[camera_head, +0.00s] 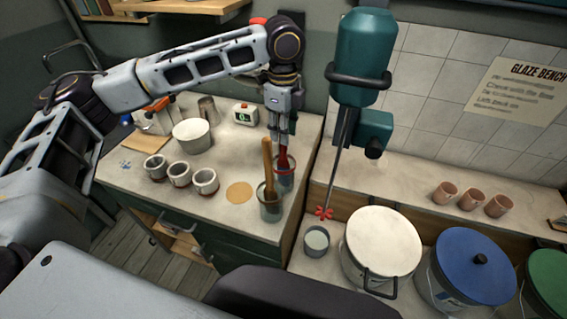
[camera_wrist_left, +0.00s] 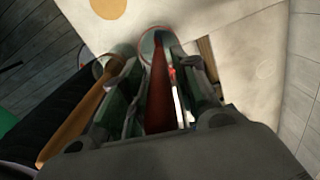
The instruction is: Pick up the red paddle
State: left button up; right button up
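The red paddle (camera_head: 283,162) stands upright in a grey cup (camera_head: 285,182) at the right end of the left counter. My left gripper (camera_head: 282,138) points down over it from above. In the left wrist view, the red paddle (camera_wrist_left: 159,90) runs up between the two fingers (camera_wrist_left: 160,84). The fingers are apart, one on each side, and a gap shows to the right of the paddle. My right gripper is in neither view.
A wooden-handled tool (camera_head: 268,160) stands in a nearer cup (camera_head: 270,208), close to the left gripper. Several small cups (camera_head: 180,174) and a white bucket (camera_head: 192,135) stand to the left. A teal mixer (camera_head: 361,60) with a red-tipped shaft hangs to the right.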

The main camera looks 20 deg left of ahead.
pick_arm(q)
grip_shut()
jog(key=shift+r, duration=0.1)
notch_tip(320, 180, up, 16)
jog(key=shift+f+p, duration=0.2)
jog(key=shift+p, duration=0.2)
jog(key=shift+r, duration=1.1)
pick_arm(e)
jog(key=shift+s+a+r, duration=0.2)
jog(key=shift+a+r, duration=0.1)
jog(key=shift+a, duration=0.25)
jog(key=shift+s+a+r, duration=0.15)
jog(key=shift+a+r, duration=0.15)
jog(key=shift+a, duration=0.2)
